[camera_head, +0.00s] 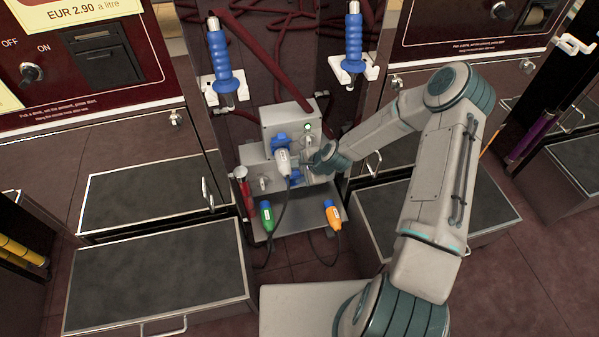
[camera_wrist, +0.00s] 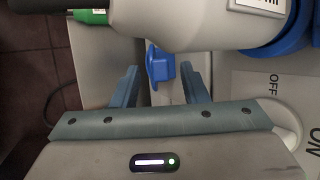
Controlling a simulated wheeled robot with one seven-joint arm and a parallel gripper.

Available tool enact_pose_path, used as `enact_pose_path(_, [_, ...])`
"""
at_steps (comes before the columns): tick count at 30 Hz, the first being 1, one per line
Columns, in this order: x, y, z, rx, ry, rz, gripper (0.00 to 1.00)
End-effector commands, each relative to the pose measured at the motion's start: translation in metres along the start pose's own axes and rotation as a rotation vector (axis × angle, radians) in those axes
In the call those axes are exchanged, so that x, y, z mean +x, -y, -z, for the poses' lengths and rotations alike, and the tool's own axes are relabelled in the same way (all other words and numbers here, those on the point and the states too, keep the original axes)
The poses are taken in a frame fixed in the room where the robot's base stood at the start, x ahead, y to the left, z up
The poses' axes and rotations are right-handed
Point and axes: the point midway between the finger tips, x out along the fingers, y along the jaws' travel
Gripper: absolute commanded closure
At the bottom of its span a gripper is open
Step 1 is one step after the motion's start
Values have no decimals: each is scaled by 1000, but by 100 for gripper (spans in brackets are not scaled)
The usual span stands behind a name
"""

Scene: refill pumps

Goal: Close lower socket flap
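The grey socket box (camera_head: 283,125) stands low between the cabinets. A white plug (camera_head: 285,160) with a dark cable sits at its upper socket, with blue (camera_head: 282,140) above it. Blue of the lower flap (camera_head: 294,177) shows below and partly behind the plug; its angle is hard to tell. My gripper (camera_head: 312,161) is at the box's right side, mostly hidden by my wrist. In the wrist view, my gripper (camera_wrist: 160,72) is open. A small blue piece, apparently the lower flap (camera_wrist: 160,66), lies between its fingers with gaps either side. The white plug (camera_wrist: 175,20) crosses above.
A switch knob (camera_wrist: 282,122) with OFF lettering is close to my gripper's right. A green plug (camera_head: 267,216) and an orange plug (camera_head: 332,216) rest on the lower shelf. A red-handled item (camera_head: 242,185) is at the left. Cables hang around the box.

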Motion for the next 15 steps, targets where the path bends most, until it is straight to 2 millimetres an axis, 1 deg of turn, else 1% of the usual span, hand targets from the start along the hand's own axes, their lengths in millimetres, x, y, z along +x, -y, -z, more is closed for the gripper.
enact_pose_path(5, [0, 0, 0, 0, 0, 0, 60])
enact_pose_path(6, [0, 0, 0, 0, 0, 0, 71])
enact_pose_path(8, [0, 0, 0, 0, 0, 0, 88])
enact_pose_path(9, [0, 0, 0, 0, 0, 0, 99])
enact_pose_path(15, [0, 0, 0, -2, 0, 4, 100])
